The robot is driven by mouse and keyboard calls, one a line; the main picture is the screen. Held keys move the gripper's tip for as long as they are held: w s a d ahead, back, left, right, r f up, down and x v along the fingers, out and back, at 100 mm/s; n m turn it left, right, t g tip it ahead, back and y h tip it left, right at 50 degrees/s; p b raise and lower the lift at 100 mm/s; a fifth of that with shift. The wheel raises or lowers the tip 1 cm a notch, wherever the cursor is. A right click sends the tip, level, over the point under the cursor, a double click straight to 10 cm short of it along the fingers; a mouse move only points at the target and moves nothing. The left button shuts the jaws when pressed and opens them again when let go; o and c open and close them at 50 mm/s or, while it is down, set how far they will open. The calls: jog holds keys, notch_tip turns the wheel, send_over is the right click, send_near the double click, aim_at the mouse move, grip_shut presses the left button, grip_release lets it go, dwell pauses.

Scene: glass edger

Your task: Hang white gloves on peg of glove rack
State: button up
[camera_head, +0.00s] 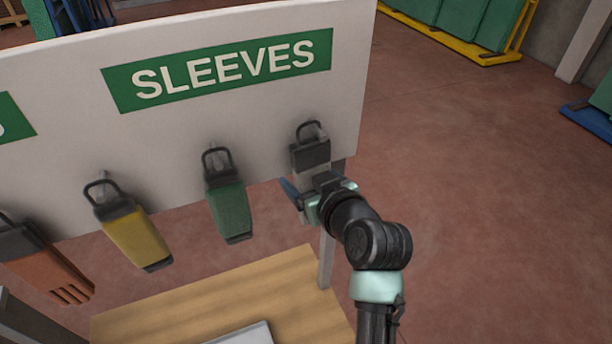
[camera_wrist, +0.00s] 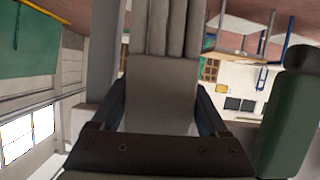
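The white gloves (camera_head: 316,173) have a pale grey-white body and a dark cuff with a wire loop on top. They are upright at the rightmost peg (camera_head: 322,131) of the glove rack (camera_head: 230,120). The loop appears to be around this peg, but I cannot tell if it bears the weight. My gripper (camera_head: 313,193) is at the gloves' body below the cuff. In the wrist view the gloves (camera_wrist: 162,95) fill the space between my two dark blue fingers, which appear flush with both edges, so it looks shut on them.
A green sleeve (camera_head: 230,210), a yellow one (camera_head: 138,238) and an orange glove (camera_head: 45,262) hang to the left. The green one is close beside my gripper. A wooden tabletop (camera_head: 290,275) lies below. The floor (camera_head: 480,200) to the right is clear.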

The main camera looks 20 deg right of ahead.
jog(key=c, duration=0.5)
jog(key=shift+r, duration=0.1)
jog(key=shift+r, duration=0.1)
jog(key=shift+r+p, duration=0.4)
jog(key=shift+s, duration=0.1)
jog(key=s, duration=0.7)
jog(key=shift+s, duration=0.15)
dwell(0.4)
jog(key=shift+d, duration=0.1)
